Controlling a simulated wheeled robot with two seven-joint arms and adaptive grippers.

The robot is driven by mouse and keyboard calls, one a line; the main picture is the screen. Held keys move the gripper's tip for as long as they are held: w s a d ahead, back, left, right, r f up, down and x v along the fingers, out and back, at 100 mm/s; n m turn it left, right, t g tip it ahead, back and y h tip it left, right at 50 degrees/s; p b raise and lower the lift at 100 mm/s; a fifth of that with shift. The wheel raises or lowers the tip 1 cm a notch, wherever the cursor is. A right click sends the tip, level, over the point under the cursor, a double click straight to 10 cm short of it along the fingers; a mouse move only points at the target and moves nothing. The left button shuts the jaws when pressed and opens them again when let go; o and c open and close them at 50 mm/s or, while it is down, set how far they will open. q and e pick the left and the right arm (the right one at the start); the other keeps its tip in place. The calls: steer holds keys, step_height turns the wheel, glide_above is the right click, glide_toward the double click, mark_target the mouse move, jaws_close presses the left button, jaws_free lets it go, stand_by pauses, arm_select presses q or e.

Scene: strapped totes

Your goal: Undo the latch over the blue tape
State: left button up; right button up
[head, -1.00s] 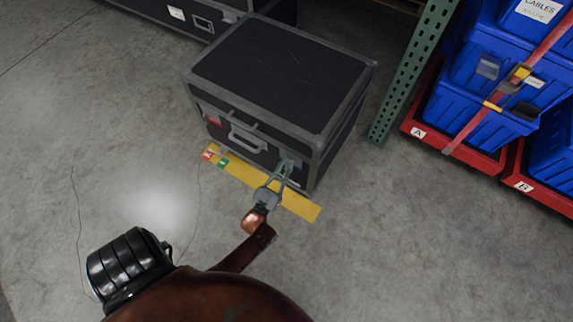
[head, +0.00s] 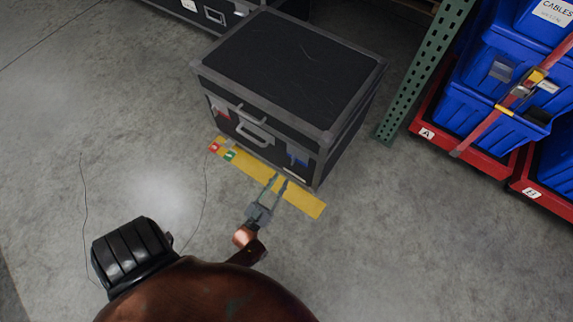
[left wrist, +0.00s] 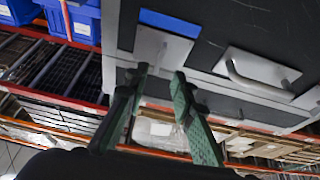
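A black case (head: 290,75) with grey edges stands on the floor. The blue tape (head: 297,157) shows on its front, right of the grey handle (head: 254,133). In the left wrist view the blue tape (left wrist: 166,22) lies beside a grey metal latch plate (left wrist: 158,48); I cannot tell whether the latch is fastened. My left gripper (head: 278,181) is in front of the case, just below the blue tape and apart from it. Its two fingers (left wrist: 160,72) are spread with an empty gap facing the plate. My right gripper is not in view.
Red tape (head: 221,113) marks the case's left front. A yellow strip (head: 300,198) lies on the floor along the front. A green rack post (head: 420,75) and blue totes (head: 490,105) on red bases stand right.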

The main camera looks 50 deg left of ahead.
arm_select(q)
steer(key=shift+v, duration=1.15)
steer(key=shift+w, duration=0.15)
